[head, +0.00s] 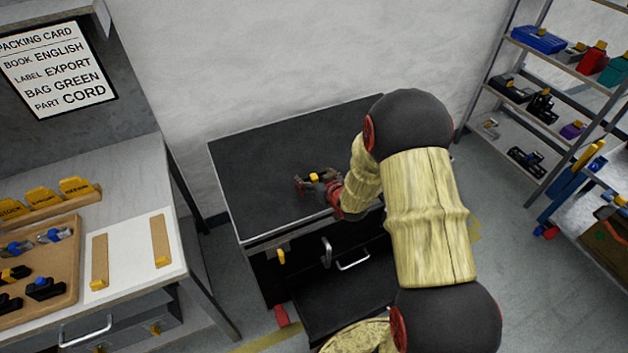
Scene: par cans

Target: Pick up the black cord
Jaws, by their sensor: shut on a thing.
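My gripper (314,187) is over the black top of a cabinet (260,150), near its middle, in the head view. It is shut on a small dark thing with a yellow band, which I take to be the black cord (315,177). The cord is small and dark against the black top, so I cannot tell whether it still touches the surface. The fingers hide part of it. My arm reaches in from the lower right and covers the cabinet's right side.
An open drawer (345,290) juts from the cabinet's front, below my arm. At left, a workbench holds a brown tray (62,276) with several bundled items and a packing card (55,70) above. Shelves (560,65) with small goods stand at right. The cabinet top's left part is clear.

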